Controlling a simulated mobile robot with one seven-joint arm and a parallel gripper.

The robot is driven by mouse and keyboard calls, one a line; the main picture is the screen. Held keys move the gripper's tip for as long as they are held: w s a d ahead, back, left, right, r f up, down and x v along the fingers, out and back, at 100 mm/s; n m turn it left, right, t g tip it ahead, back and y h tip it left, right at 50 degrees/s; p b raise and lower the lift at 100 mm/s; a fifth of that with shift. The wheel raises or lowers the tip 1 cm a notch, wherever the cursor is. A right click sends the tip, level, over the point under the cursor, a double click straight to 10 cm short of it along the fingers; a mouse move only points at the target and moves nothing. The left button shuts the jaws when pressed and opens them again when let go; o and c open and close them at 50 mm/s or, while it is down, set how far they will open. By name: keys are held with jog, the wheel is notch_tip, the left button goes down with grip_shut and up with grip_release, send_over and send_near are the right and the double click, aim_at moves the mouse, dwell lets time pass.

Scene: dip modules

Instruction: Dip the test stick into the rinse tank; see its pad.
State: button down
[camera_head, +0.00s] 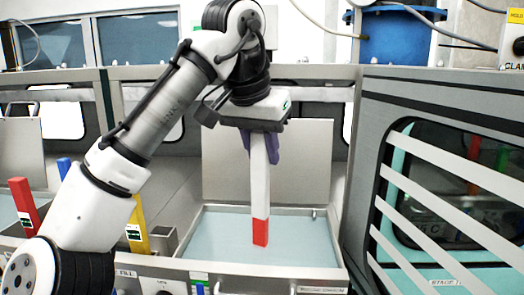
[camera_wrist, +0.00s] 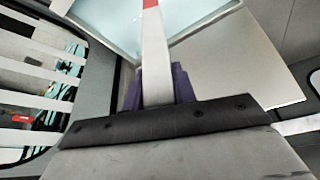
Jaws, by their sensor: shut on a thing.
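The test stick (camera_head: 259,185) is a long white bar with a red pad (camera_head: 260,232) at its lower end. My gripper (camera_head: 261,150), with purple fingers, is shut on its upper part and holds it nearly upright. The pad shows over the pale blue liquid of the tank (camera_head: 212,232) in front of me; I cannot tell whether its lower end touches the liquid. The tank's front label is too small to read. In the wrist view the stick (camera_wrist: 155,60) runs up from my gripper (camera_wrist: 158,88), its red part cut by the top edge.
A raised grey panel (camera_head: 310,150) stands behind the tank. A slatted grey cabinet wall (camera_head: 400,190) bounds the right side. At left are a red bar (camera_head: 24,203), a blue bar (camera_head: 64,166) and a yellow bar (camera_head: 138,225), by another tank partly hidden by my arm.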

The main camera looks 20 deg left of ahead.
jog(key=shift+r, duration=3.95)
